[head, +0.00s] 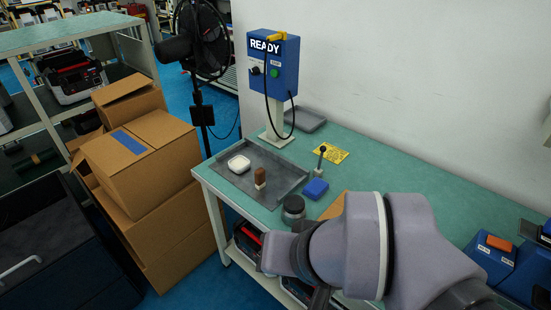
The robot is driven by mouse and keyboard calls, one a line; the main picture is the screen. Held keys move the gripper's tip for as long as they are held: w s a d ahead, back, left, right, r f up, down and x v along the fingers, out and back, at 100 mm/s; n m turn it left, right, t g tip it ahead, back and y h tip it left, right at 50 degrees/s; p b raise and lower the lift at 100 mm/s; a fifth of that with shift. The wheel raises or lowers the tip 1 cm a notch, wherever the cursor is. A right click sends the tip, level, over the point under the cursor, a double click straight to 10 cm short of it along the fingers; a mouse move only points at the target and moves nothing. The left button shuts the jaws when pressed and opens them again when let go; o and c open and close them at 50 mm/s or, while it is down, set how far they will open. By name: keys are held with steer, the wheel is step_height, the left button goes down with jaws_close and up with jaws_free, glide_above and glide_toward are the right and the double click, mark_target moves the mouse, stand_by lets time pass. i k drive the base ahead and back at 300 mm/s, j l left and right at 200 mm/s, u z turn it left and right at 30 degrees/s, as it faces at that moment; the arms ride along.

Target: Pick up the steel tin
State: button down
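A round grey tin (293,207) with a darker top, which looks like the steel tin, stands upright near the front edge of the green bench. It is just beyond the end of my arm in the head view, with a gap visible between them. My arm's grey links cover the bench to the right of and in front of the tin. Only a dark part at the end of my arm, perhaps my gripper (320,297), shows at the bottom. Its fingertips are hidden, so I cannot see whether it is open or holds anything.
A grey tray (277,174) holds a white rounded case (238,164) and a brown-and-white object (260,178). A blue block (316,189) and a small lever (320,160) are near the tin. A blue READY box (273,75) stands behind. Cardboard boxes (150,160) are left.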

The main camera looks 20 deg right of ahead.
mark_target(288, 218)
steer(key=z, duration=0.4)
steer(key=i+j+z, duration=0.25)
steer(key=i+j, duration=0.15)
steer(key=j, duration=0.2)
steer(key=i+j+z, duration=0.1)
steer(key=j, duration=0.25)
steer(key=i+j+z, duration=0.1)
steer(key=j, duration=0.25)
steer(key=i+j+z, duration=0.1)
steer(key=i+j, duration=0.15)
steer(key=j, duration=0.15)
